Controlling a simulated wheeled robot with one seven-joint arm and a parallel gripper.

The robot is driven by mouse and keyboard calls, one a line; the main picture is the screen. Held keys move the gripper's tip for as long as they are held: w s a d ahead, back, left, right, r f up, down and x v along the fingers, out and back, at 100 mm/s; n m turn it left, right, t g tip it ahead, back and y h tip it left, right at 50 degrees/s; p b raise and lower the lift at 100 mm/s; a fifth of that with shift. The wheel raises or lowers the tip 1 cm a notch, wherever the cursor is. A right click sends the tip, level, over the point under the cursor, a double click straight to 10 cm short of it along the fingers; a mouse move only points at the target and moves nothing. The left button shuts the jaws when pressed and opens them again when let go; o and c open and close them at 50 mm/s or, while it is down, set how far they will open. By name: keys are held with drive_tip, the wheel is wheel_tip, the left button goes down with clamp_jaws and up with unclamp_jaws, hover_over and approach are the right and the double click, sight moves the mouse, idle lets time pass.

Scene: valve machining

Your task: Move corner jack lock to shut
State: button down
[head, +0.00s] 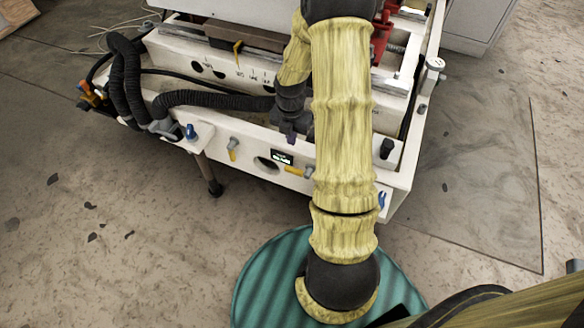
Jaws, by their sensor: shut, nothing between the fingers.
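My gripper (291,138) is small and dark in the head view, pointing down at the front panel of the white machine (225,128). It looks shut and empty, just above a small dark display (282,157). No label marks the corner jack lock, so I cannot tell which fitting it is. Small fittings near the corners include a blue handle (382,200) at the front right, a blue knob (191,132) at the front left, and a pale round knob (435,63) on the right edge. My arm covers part of the front panel.
A grey-handled lever (233,148) and a yellow-handled lever (298,171) sit on the front panel. Black corrugated hoses (215,98) run along the left. A black knob (387,149) stands at right. Open floor (100,215) lies in front.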

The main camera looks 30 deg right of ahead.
sight(292, 169)
wheel_tip(292, 169, down, 14)
drive_tip(key=b, duration=0.7)
drive_tip(key=shift+s+b, duration=0.1)
drive_tip(key=shift+b, duration=0.2)
